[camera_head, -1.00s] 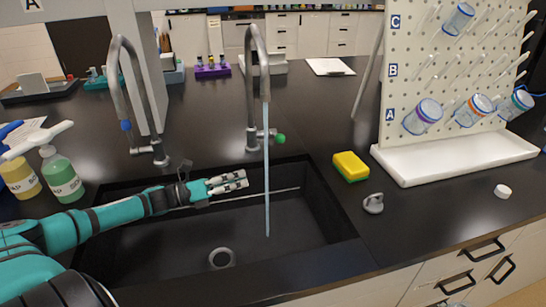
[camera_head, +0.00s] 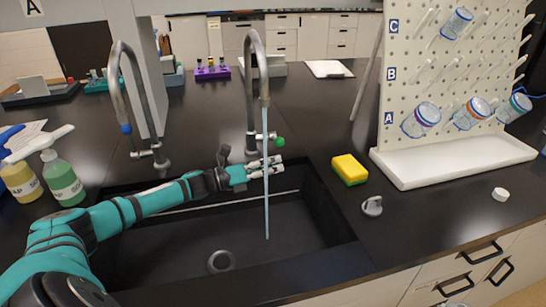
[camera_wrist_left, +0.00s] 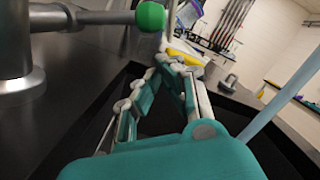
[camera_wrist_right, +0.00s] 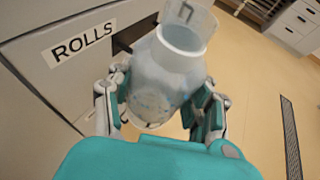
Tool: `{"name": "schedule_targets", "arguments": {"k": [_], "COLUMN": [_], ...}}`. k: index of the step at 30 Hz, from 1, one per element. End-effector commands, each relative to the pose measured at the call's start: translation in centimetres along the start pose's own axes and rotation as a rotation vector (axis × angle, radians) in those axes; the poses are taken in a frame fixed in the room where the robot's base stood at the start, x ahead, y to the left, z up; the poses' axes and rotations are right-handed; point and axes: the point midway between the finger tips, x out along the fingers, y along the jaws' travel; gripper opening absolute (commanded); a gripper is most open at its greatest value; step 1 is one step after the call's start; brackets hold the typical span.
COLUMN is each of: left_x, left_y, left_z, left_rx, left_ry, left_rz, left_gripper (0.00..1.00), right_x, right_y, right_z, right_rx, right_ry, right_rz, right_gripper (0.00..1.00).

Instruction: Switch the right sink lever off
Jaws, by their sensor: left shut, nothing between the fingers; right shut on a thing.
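The right sink faucet (camera_head: 252,90) has a short side lever with a green knob (camera_head: 279,142) pointing right. A stream of water (camera_head: 266,190) runs from its spout into the black sink; it also crosses the left wrist view (camera_wrist_left: 285,95). My left gripper (camera_head: 277,166) is shut and empty over the sink's back edge, just below the knob in the head view. In the left wrist view, the green knob (camera_wrist_left: 151,16) is up beyond the fingertips, with a visible gap. My right gripper (camera_wrist_right: 160,95) is shut on a translucent bottle (camera_wrist_right: 165,75), seen only in the right wrist view.
The left faucet (camera_head: 125,90) has a blue-tipped spout. A yellow-green sponge (camera_head: 349,168) and a grey metal object (camera_head: 372,206) lie right of the sink. A pegboard drying rack (camera_head: 440,80) stands behind its white tray (camera_head: 455,161). Soap bottles (camera_head: 62,180) stand at the left.

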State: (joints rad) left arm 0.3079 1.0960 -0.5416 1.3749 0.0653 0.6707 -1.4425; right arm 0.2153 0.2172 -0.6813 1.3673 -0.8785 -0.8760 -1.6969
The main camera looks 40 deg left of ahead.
Motion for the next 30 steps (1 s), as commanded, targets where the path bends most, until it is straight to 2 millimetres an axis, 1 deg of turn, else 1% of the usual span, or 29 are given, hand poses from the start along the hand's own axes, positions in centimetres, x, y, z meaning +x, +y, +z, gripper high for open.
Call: {"name": "schedule_targets", "arguments": {"k": [1, 6, 19, 30], "left_x": [0.2, 0.4, 0.4, 0.5], "left_y": [-0.1, 0.0, 0.0, -0.5], "left_z": [0.7, 1.5, 1.6, 2.1], "left_rx": [0.0, -0.002, -0.008, -0.071], "left_ry": [0.001, 0.003, 0.003, 0.002], "left_rz": [-0.001, 0.0, 0.0, 0.006], "left_gripper": [0.0, 0.0, 0.0, 0.0], "right_x": [-0.1, -0.2, -0.2, -0.5], "right_y": [0.0, 0.0, 0.0, 0.0], "right_z": [0.4, 0.5, 0.6, 1.2], "right_rx": [0.0, 0.0, 0.0, 0.0], "right_ry": [0.0, 0.0, 0.0, 0.0], "right_rz": [0.0, 0.0, 0.0, 0.0], "right_gripper": [0.21, 0.21, 0.21, 0.21]}}
